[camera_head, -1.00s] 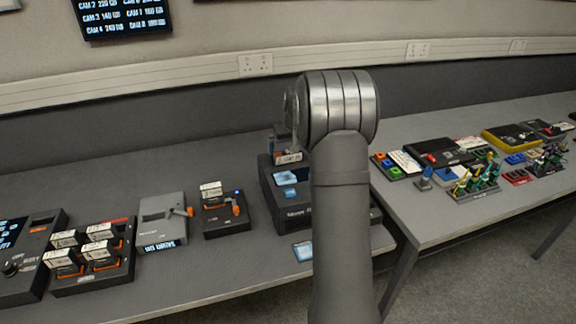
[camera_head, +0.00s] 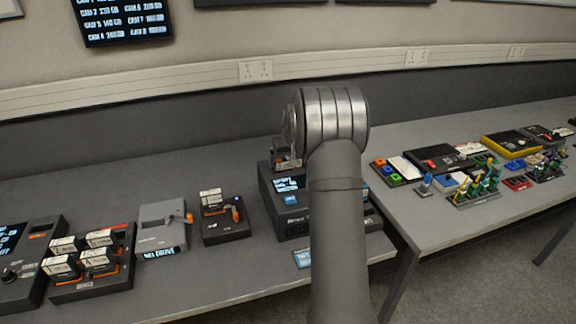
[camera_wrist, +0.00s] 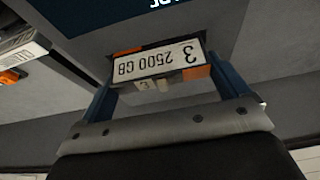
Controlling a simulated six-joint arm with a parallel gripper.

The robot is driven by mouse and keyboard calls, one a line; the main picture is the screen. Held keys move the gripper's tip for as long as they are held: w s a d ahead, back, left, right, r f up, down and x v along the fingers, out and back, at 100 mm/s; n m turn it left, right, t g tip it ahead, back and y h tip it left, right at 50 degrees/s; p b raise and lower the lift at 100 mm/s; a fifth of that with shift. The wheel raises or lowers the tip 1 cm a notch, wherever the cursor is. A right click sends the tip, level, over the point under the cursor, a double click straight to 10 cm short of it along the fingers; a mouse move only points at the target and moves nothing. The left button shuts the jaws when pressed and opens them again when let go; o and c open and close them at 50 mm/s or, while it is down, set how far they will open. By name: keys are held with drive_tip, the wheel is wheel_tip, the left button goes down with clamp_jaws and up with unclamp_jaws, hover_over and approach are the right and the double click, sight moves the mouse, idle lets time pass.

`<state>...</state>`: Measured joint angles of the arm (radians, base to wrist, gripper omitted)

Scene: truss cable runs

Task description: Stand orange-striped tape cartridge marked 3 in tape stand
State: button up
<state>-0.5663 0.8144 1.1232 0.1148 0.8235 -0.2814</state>
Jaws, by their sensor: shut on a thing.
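The orange-striped tape cartridge (camera_wrist: 158,61) has a white label that reads 3 and 2500 GB, upside down in the wrist view. My gripper (camera_wrist: 163,76) is shut on it, with a blue finger at each side. The cartridge is close to the dark machine with a lit screen; I cannot tell whether it touches it. In the head view my gripper (camera_head: 286,153) is over the back of this machine (camera_head: 291,225), mostly hidden by my arm. I cannot tell which thing is the tape stand.
To the left are a small dark unit (camera_head: 227,228) with a labelled cartridge, a grey unit (camera_head: 160,238) with an orange lever, and a dark rack (camera_head: 95,287) holding several labelled cartridges. A second table (camera_head: 430,207) at right carries connectors and boxes. Table behind the left units is clear.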

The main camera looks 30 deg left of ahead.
drive_tip(key=r, duration=0.6)
drive_tip(key=d+r, duration=0.1)
drive_tip(key=r, duration=0.2)
drive_tip(key=shift+w+r, duration=0.1)
drive_tip(key=shift+r, duration=0.15)
drive_tip(key=s+d+f+m+h, duration=0.1)
drive_tip(key=s+d+f+m, duration=0.1)
drive_tip(key=d, duration=1)
drive_tip(key=s+d+f+m, duration=0.1)
drive_tip(key=d, duration=1.2)
wheel_tip(320, 180, down, 8)
drive_tip(key=w+d+n+y, duration=0.1)
drive_tip(key=n, duration=0.2)
drive_tip(key=shift+w+d+r, duration=0.15)
drive_tip(key=shift+d+r, duration=0.05)
drive_tip(key=shift+f, duration=2.2)
idle(1.2)
